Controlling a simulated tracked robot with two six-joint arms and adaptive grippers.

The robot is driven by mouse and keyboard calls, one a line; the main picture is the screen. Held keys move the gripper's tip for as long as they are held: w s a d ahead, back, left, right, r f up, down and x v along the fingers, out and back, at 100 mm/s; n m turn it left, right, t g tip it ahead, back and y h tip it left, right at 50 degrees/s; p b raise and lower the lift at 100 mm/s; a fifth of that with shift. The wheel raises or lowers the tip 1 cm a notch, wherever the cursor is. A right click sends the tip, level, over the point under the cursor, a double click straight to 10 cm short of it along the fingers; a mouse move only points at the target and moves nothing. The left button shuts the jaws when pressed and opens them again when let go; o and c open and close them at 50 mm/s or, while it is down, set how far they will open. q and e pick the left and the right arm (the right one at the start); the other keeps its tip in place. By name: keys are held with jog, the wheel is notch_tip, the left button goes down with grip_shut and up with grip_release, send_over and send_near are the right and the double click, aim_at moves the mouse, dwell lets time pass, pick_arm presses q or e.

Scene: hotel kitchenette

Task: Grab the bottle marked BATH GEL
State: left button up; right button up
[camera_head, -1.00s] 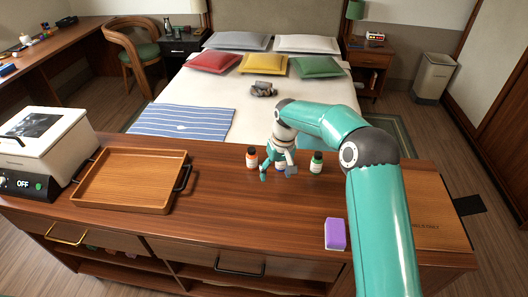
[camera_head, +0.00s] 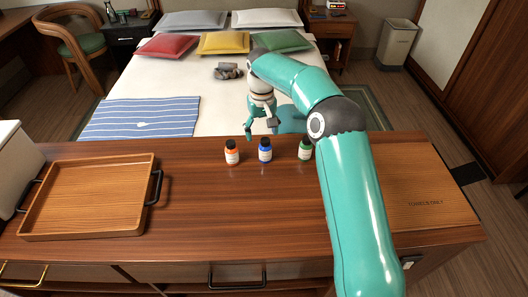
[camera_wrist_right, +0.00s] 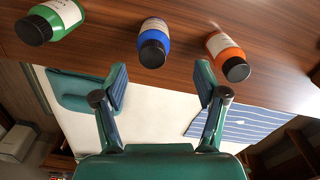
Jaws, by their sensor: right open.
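Three small black-capped bottles stand in a row on the wooden counter: an orange one (camera_head: 232,153), a blue one (camera_head: 265,151) and a green one (camera_head: 305,149). Their white labels are too small to read, so I cannot tell which says BATH GEL. In the right wrist view, the green bottle (camera_wrist_right: 57,18), blue bottle (camera_wrist_right: 154,40) and orange bottle (camera_wrist_right: 225,52) lie beyond the fingertips. My right gripper (camera_head: 261,130) is open and empty, just behind and above the blue bottle. Its fingers (camera_wrist_right: 161,75) are spread, with the blue bottle roughly in line with the gap. My left gripper is out of view.
A wooden tray (camera_head: 35,221) with dark handles sits on the counter's left, beside a white appliance (camera_head: 14,160). A board (camera_head: 425,197) lies at the right. The counter in front of the bottles is clear. The bed (camera_head: 180,85) is behind.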

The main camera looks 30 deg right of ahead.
aim_at(265, 148)
notch_tip(265, 148, down, 2)
jog(key=shift+s+f, duration=0.1)
jog(key=f, duration=0.2)
jog(key=f+p, duration=0.1)
jog(key=f, duration=0.1)
jog(key=shift+s+d, duration=0.3)
jog(key=shift+s, duration=0.05)
jog(key=shift+f, duration=0.55)
jog(key=c, duration=1.2)
